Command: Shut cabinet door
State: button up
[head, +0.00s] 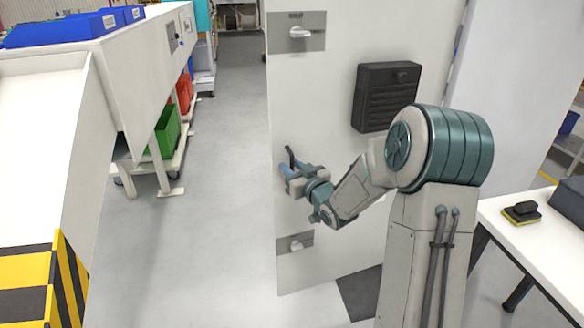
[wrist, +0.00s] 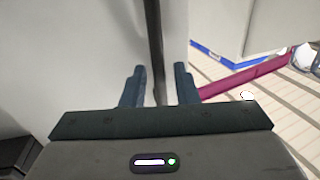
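The cabinet door (head: 340,215) is a tall white panel in the middle of the head view. It has a white latch on a grey plate (head: 300,32) near its top left and a similar one (head: 296,244) lower down. A dark handle (head: 290,157) shows at its left side, between those latches. My gripper (head: 288,172) is at this handle. In the wrist view a dark bar (wrist: 154,40), apparently the handle, passes between the two fingers of my gripper (wrist: 159,78). The fingers are apart, with narrow gaps beside the bar. How far the door stands open cannot be told.
A black slotted box (head: 387,97) sticks out from the white panel near my arm. A white table (head: 530,240) stands at the right. White benches with blue bins (head: 65,30) and a yellow-black striped edge (head: 40,285) are at the left. The grey aisle floor (head: 215,180) is clear.

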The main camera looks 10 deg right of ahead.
jog(key=shift+w, duration=0.1)
grip_shut()
jog(key=shift+w, duration=0.1)
